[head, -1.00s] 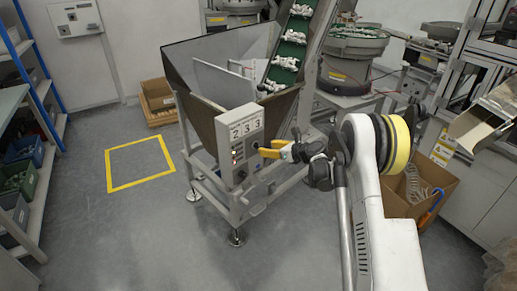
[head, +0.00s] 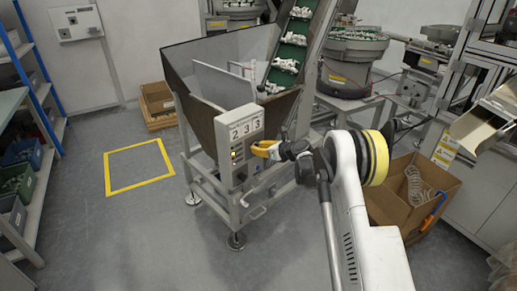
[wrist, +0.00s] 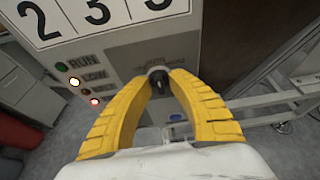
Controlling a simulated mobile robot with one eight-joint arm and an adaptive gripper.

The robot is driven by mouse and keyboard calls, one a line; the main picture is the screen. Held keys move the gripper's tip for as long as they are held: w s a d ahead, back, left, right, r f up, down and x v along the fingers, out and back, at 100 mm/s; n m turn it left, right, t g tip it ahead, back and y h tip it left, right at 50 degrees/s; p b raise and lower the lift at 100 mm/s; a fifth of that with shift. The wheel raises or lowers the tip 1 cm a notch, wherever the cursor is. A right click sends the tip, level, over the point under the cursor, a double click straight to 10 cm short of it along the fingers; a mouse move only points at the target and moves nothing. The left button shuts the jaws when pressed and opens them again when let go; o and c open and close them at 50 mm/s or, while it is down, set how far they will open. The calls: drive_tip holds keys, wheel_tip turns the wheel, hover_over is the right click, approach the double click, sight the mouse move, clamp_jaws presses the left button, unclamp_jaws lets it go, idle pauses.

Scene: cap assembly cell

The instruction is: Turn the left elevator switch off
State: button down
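The elevator's grey control box (head: 227,165), labelled 233, is on the front of the hopper, left of my gripper in the head view. My gripper (wrist: 161,75) has two yellow fingers that come together on a small black knob switch (wrist: 159,87) on the box face. The knob shows between the fingertips, and they look closed on it. In the head view the gripper (head: 256,149) is at the box's right side and hides the knob. In the wrist view the RUN lamp (wrist: 61,67) is dark; the LOW lamp (wrist: 75,82) and a red lamp (wrist: 95,101) are lit.
The hopper (head: 190,100) and its green-belted conveyor (head: 289,50) rise behind the box. A blue part (wrist: 176,117) sits below the knob. A cardboard box (head: 395,208) is at the right. Floor inside the yellow square (head: 139,189) is clear.

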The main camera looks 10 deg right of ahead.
drive_tip(key=shift+n, duration=0.3)
drive_tip(key=shift+a+n+t+h, duration=0.1)
drive_tip(key=shift+n+t+h, duration=0.4)
drive_tip(key=shift+n+h, duration=0.4)
drive_tip(key=n+t+h, duration=0.1)
drive_tip(key=n, duration=0.2)
drive_tip(key=shift+n+t, duration=0.3)
drive_tip(key=shift+h, duration=0.3)
drive_tip(key=c, duration=1.2)
unclamp_jaws()
drive_tip(key=shift+f, duration=0.1)
drive_tip(key=shift+o, duration=0.2)
drive_tip(key=v, duration=1.2)
